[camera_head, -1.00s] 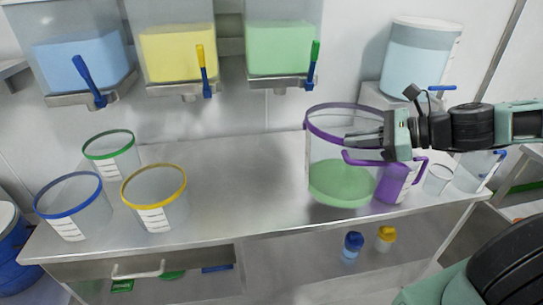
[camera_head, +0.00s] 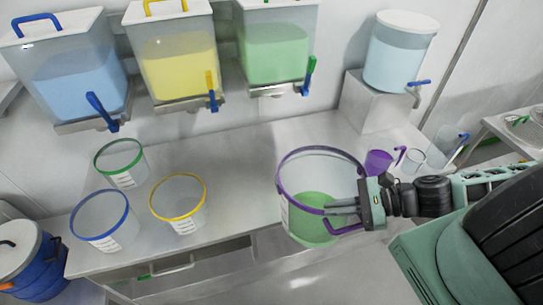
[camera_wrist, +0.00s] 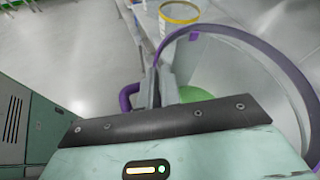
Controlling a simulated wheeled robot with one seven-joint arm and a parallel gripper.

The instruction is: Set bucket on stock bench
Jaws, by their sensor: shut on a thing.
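A clear bucket with a purple rim (camera_head: 293,220) holds green liquid low inside. My gripper (camera_head: 343,206) is shut on its right side, near the purple handle. In the wrist view the gripper (camera_wrist: 166,88) pinches the bucket wall, with the purple rim (camera_wrist: 262,45) curving to the right. The bucket is roughly upright and in front of the steel bench (camera_head: 235,205), overlapping its front edge in the picture. Its base appears clear of the bench top. I cannot tell which bench is the stock bench.
Blue-rimmed (camera_head: 98,222), yellow-rimmed (camera_head: 178,206) and green-rimmed (camera_head: 121,164) buckets stand at the bench's left. A purple jug (camera_head: 378,163) and clear vessels stand at its right. Blue, yellow and green tanks hang above. Another table (camera_head: 500,128) stands far right. The bench middle is clear.

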